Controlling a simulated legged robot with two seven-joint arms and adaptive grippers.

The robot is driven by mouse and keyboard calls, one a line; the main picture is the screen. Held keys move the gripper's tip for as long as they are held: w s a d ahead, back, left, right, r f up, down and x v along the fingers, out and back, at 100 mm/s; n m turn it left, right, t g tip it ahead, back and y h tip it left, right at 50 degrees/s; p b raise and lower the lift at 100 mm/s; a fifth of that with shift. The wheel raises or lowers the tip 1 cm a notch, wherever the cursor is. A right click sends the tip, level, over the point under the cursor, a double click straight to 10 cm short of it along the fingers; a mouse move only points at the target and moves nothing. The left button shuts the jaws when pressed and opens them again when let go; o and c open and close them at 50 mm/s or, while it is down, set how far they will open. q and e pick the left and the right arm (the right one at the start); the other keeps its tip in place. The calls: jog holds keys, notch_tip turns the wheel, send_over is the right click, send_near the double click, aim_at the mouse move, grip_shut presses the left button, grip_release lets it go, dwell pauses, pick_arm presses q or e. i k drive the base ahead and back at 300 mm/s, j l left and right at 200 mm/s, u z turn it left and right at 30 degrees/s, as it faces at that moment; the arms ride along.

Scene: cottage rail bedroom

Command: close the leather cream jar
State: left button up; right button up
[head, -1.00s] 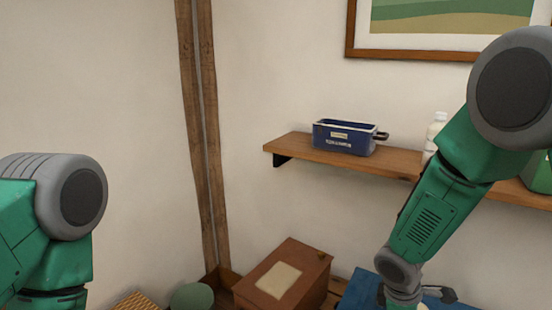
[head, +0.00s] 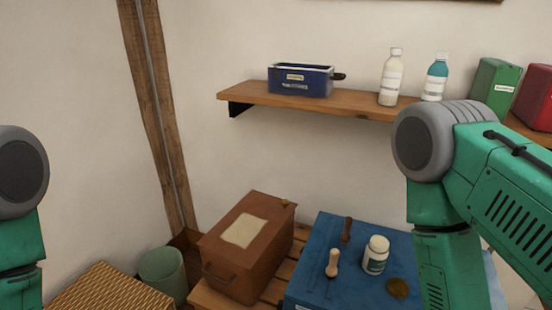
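A small white jar with a pale label (head: 376,256) stands upright on a blue surface (head: 316,241) at the lower middle right; it looks like the leather cream jar. I cannot tell whether its pale top is a lid or an open rim. A flat brown-gold disc (head: 398,288) lies just in front and to the right of the jar, apart from it; it may be a lid. My arms show at the left and right edges, but both grippers are outside the view.
A light-handled tool (head: 332,265) and a dark-handled one (head: 347,229) lie left of the jar. A brown box (head: 227,267) stands left of the blue surface. A wall shelf (head: 350,103) above holds a blue bin (head: 300,81), bottles and cartons.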

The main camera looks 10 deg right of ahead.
aim_at(376, 254)
jog(key=z, duration=1.3)
